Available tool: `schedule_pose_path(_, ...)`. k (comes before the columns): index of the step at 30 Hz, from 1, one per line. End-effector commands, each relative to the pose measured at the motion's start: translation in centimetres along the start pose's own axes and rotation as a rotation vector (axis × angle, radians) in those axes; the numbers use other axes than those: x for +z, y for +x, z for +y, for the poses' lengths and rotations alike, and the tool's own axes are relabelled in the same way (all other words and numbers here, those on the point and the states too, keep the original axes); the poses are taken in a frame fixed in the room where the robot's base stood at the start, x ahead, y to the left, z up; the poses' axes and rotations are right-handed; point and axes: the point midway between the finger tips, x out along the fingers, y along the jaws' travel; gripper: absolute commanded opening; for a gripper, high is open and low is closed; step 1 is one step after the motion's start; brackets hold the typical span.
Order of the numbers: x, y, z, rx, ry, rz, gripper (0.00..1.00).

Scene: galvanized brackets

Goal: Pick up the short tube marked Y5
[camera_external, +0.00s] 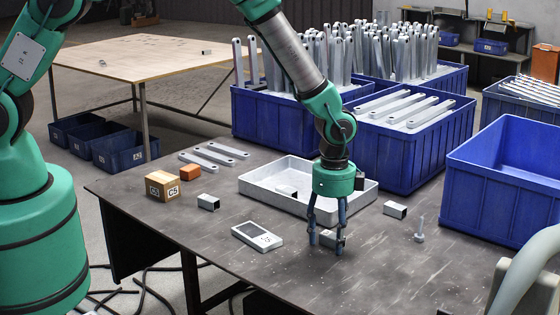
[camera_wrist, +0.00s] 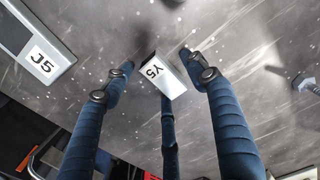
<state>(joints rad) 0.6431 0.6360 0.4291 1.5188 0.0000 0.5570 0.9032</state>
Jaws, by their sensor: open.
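The short tube marked Y5 (camera_wrist: 168,80) is a small grey metal piece with a white label. It lies on the dark table and shows between my fingers in the wrist view. In the external view the tube (camera_external: 328,239) is partly hidden by the fingers. My gripper (camera_external: 327,243) points down over it, with fingers spread to either side and fingertips low near the table. In the wrist view my gripper (camera_wrist: 158,78) is open, with a third finger just below the tube. I cannot tell whether any finger touches it.
A flat grey piece marked J5 (camera_wrist: 42,58) lies to the left, also seen in the external view (camera_external: 256,236). A bolt (camera_external: 420,230) stands to the right. A shallow tray (camera_external: 262,198) is behind, with other short tubes (camera_external: 395,209) around. Blue crates (camera_external: 411,150) line the back.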

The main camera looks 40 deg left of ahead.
Motion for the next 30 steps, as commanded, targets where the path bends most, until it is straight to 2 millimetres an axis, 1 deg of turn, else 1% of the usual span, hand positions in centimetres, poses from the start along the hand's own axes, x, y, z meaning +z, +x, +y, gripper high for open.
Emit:
schedule_pose_path(12,0.02,-0.02,0.02,0.000,0.000,0.000,0.57)
schedule_pose_path(14,0.02,-0.02,0.02,0.000,0.000,0.000,0.45)
schedule_pose_path(15,0.02,-0.02,0.02,0.000,0.000,0.000,0.37)
schedule_pose_path(17,0.02,-0.02,0.02,0.000,0.000,0.000,0.25)
schedule_pose_path(18,0.02,-0.02,0.02,0.000,0.000,0.000,0.17)
schedule_pose_path(19,0.02,-0.02,0.02,0.000,0.000,0.000,0.11)
schedule_pose_path(20,0.02,-0.02,0.02,0.000,0.000,0.000,0.07)
schedule_pose_path(30,0.00,-0.21,0.00,0.000,0.000,0.000,0.07)
